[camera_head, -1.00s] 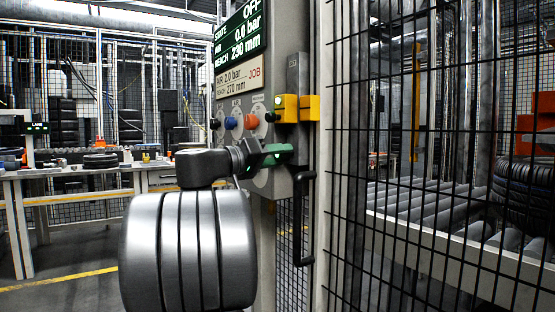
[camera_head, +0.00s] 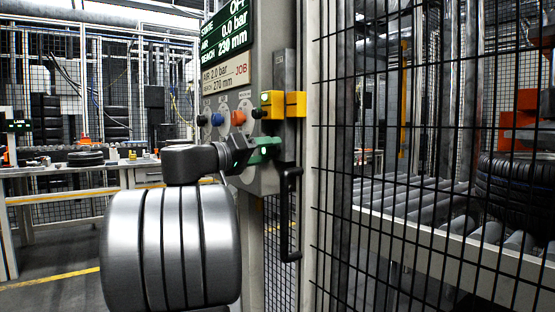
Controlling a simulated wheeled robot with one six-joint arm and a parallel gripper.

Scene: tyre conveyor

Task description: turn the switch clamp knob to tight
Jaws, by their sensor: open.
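The control post (camera_head: 265,60) carries a yellow switch block (camera_head: 283,104) on a grey upright rail. Below the block, a green piece (camera_head: 266,149) sticks out to the left; I cannot tell for sure whether it is the clamp knob or whether it stands at tight. My gripper (camera_head: 247,150) is at the left end of the green piece. Its jaws are dark and partly hidden, and I cannot tell whether they touch it. Black, blue (camera_head: 217,119) and orange (camera_head: 238,118) knobs sit on the panel above my gripper.
A green display (camera_head: 231,30) reads 0.0 bar and 230 mm; the job plate (camera_head: 225,76) reads 2.0 bar and 270 mm. A mesh fence (camera_head: 420,200) closes the right side, with rollers and tyres behind. Benches stand left.

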